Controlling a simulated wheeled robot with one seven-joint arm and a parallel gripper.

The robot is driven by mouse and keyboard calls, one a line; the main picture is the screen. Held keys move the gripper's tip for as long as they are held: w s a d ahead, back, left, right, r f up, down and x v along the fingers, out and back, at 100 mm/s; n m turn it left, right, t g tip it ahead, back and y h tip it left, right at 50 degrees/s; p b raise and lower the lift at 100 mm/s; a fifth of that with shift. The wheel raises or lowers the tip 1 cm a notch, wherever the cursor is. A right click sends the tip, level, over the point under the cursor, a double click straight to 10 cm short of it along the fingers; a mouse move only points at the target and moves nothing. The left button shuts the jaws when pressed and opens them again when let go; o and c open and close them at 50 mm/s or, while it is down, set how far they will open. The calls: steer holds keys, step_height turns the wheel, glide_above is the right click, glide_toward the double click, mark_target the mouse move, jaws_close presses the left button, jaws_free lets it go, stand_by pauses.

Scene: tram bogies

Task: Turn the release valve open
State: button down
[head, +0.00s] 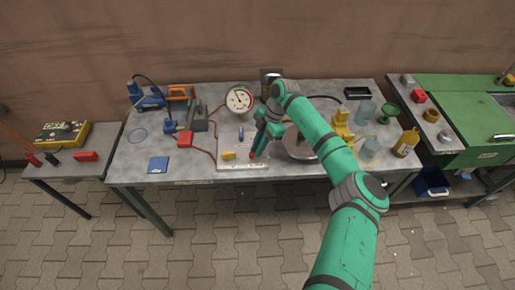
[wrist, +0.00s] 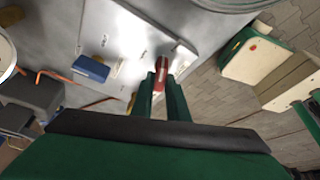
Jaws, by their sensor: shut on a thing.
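A pale valve plate (head: 243,166) lies on the grey workbench and carries a gauge, a blue handle (head: 241,134), a yellow handle (head: 228,155) and a red handle (head: 252,155). I cannot read which handle is labelled as the release valve. My gripper (head: 257,151) is down at the right part of the plate, shut on the red handle. In the wrist view, the red handle (wrist: 162,66) shows between my fingertips (wrist: 163,84), which hide part of it. The blue handle (wrist: 91,68) is apart, to the left there.
A round dial gauge (head: 239,100) stands behind the plate. A round metal disc (head: 299,143) lies right of my gripper, partly behind my arm.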

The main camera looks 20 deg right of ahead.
steer(key=n, duration=0.2)
steer(key=n+g, duration=0.1)
steer(key=shift+w+r+n+h, duration=0.1)
steer(key=shift+w+n+h, duration=0.05)
steer(key=shift+n+h, duration=0.2)
steer(key=n+g, duration=0.1)
steer(key=n, duration=0.2)
steer(key=shift+w+a+n+g+h, duration=0.15)
steer(key=shift+a+n+g+h, duration=0.1)
steer(key=shift+n+g, duration=0.15)
steer(key=n+h, duration=0.1)
steer(key=n, duration=0.1)
steer(key=n+g, duration=0.1)
steer(key=n, duration=0.2)
steer(key=shift+a+h, duration=0.1)
steer(key=shift+h, duration=0.3)
steer(key=shift+n, duration=0.35)
steer(key=c, duration=1.7)
jaws_free()
